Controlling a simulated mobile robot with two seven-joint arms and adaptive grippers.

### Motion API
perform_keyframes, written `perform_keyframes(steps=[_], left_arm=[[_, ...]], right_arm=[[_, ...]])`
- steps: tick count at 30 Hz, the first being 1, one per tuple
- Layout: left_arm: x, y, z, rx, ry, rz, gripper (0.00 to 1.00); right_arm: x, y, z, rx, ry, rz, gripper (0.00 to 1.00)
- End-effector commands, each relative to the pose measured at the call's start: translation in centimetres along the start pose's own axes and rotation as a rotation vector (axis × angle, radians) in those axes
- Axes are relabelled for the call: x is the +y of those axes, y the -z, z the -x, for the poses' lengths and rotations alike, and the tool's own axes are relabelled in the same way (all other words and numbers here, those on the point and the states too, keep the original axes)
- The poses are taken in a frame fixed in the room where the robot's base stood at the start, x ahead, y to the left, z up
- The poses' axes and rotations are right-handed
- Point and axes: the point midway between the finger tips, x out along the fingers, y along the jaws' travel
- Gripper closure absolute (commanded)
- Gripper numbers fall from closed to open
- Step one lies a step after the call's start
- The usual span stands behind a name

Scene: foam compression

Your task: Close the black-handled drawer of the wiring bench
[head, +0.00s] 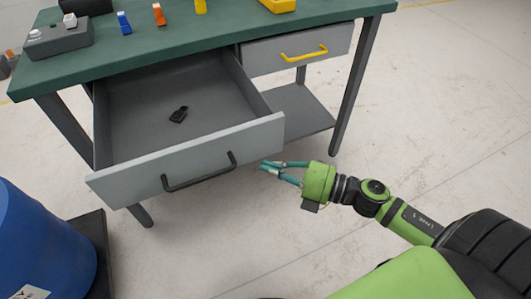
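The wiring bench (185,45) has a green top and grey legs. Its black-handled drawer (125,180) is pulled far out, with its inside showing. The black handle (200,172) is on the drawer's grey front. A small black object (179,114) lies on the drawer floor. My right gripper (263,165) is just right of the drawer front, near its right end, with its teal fingers pointing left. The fingers are apart with nothing visible between them; whether they touch the drawer front is unclear. My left gripper is out of view.
A second drawer with a yellow handle (304,53) sits shut at the right. A blue barrel (40,245) stands at lower left on a dark base. Small coloured items and a grey box (58,40) lie on the bench top. The floor at right is clear.

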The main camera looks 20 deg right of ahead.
Motion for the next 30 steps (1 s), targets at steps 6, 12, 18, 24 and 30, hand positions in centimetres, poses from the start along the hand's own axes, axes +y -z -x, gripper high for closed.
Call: perform_keyframes(steps=[6, 12, 18, 24, 30], left_arm=[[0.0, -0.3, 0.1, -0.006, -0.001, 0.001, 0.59], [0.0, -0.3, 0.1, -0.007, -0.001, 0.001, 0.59], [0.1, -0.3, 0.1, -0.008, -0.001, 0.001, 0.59], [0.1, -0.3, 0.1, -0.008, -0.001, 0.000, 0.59], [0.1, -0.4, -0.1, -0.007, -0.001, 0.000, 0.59]], right_arm=[[0.0, -2.1, -1.9, -0.002, -0.001, 0.002, 1.00], [0.0, -2.8, -2.6, -0.001, 0.000, -0.001, 1.00], [-0.1, -2.8, -2.6, -0.001, 0.001, -0.001, 1.00], [-0.1, -2.9, -2.7, -0.001, 0.000, -0.001, 1.00], [0.0, -3.9, -3.6, -0.001, -0.001, 0.002, 1.00]])
